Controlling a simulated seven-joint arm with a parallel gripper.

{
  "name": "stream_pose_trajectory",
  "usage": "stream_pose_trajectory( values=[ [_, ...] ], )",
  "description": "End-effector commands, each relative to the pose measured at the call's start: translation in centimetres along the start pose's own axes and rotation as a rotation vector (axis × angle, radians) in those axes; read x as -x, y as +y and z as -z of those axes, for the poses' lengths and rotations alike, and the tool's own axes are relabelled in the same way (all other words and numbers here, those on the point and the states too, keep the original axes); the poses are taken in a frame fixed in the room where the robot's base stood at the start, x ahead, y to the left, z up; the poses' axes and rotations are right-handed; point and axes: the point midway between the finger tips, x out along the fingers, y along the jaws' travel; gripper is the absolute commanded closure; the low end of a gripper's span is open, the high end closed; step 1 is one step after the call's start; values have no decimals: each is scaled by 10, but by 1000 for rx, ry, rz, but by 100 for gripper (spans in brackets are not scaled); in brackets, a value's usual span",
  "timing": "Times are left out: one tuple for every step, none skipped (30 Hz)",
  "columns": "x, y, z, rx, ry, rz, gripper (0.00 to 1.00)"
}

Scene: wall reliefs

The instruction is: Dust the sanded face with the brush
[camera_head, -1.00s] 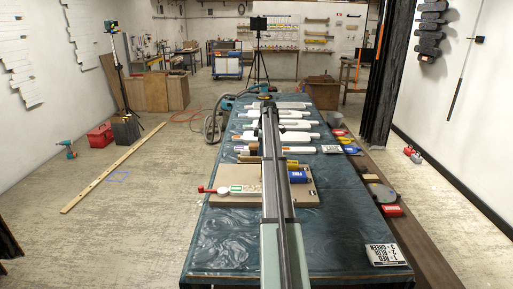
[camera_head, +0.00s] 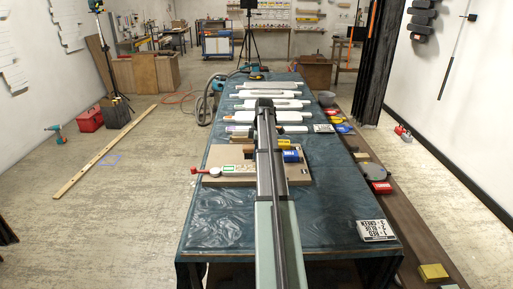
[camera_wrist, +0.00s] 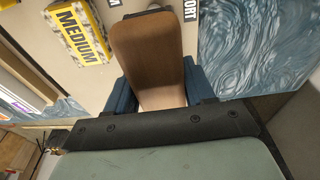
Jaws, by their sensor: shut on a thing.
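In the wrist view my gripper (camera_wrist: 158,92) has its blue fingers on both sides of a brown wooden piece (camera_wrist: 148,50) and is shut on it. It looks like the brush's wooden body; its far end is dark, and bristles cannot be made out. In the head view my arm hides the gripper and the brush. Several long white pieces (camera_head: 262,93) lie across the blue-covered table (camera_head: 225,225), partly behind my arm. I cannot tell which face is sanded.
A yellow "MEDIUM" block (camera_wrist: 76,32) shows in the wrist view. A printed card (camera_head: 377,230) lies near the front right corner. The table's front left is clear.

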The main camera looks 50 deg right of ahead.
Motion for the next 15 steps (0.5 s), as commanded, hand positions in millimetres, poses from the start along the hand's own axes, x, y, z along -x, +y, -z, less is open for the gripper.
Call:
stream_pose_trajectory(
  values=[
    [-5,0,-1,0,0,1,71],
    [-8,-1,-1,0,0,1,71],
    [-12,-1,-2,0,0,2,71],
    [-14,0,-2,0,0,2,71],
    [-17,-1,-2,0,0,2,71],
    [-20,0,-3,0,0,2,71],
    [-23,0,-4,0,0,1,71],
    [-26,0,-4,0,0,1,71],
    [-30,0,-4,0,0,1,71],
    [-32,0,-5,0,0,1,71],
    [-35,0,-5,0,0,1,71],
    [-39,0,-6,0,0,2,71],
    [-41,0,-6,0,0,2,71],
    [-44,0,-7,0,0,2,71],
    [-47,0,-7,0,0,1,71]
  ],
)
